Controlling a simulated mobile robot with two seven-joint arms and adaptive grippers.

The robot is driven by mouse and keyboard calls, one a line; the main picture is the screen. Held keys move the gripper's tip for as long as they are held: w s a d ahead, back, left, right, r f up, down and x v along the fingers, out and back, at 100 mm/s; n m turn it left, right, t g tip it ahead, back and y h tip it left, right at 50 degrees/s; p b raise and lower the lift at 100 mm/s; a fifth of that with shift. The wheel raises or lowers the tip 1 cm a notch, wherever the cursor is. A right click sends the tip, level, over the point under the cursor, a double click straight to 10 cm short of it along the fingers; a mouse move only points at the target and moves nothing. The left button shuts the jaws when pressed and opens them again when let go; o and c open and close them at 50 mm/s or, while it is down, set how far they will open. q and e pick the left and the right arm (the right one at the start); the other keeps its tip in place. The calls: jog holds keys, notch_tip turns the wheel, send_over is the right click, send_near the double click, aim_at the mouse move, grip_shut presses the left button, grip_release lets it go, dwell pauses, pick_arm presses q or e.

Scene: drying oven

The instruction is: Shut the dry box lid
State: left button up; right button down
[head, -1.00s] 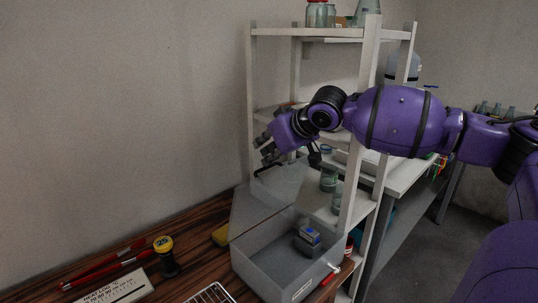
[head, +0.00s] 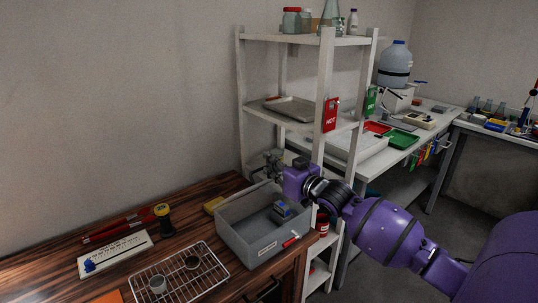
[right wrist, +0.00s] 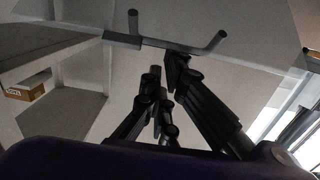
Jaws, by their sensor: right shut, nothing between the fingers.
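My right gripper (head: 266,166) is shut and empty above the box's back edge. In the wrist view its fingertips (right wrist: 166,70) are close to the handle; contact is unclear. My left gripper is out of view.
A white shelf rack (head: 330,80) stands just behind and right of the box, close to my right arm. A wire rack (head: 180,275) with two small cups lies left of the box.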

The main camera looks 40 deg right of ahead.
pick_arm(q)
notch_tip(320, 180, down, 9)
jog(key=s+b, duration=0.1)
jog(key=b, duration=0.8)
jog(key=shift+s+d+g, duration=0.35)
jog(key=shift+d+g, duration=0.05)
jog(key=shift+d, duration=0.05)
pick_arm(e)
jog(key=s+f+t, duration=0.5)
jog(key=s+f, duration=0.3)
jog(key=f, duration=0.4)
jog(key=shift+d+t, duration=0.3)
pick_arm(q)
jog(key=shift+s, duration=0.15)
